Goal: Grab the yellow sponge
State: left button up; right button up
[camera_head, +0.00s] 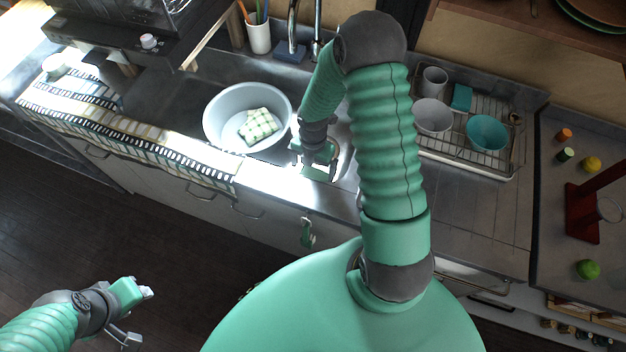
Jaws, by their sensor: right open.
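I cannot make out a yellow sponge; it may be hidden behind my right arm or gripper. My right gripper (318,168) is open at the sink's front edge, just right of a pale basin (213,124). A green-and-white checked cloth (260,126) lies in the basin. My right arm covers part of the sink and counter. My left gripper (138,314) is open and empty at the lower left, above the dark floor and away from the counter.
A dish rack (487,160) with cups and bowls stands right of my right arm. The faucet (317,25) rises behind the sink. A striped cloth (130,135) covers the left counter edge.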

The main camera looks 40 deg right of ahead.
aim_at(313, 177)
notch_tip(313, 177, down, 6)
jog(key=shift+s+a+r+b, duration=0.1)
jog(key=shift+b, duration=0.35)
jog(key=c, duration=1.1)
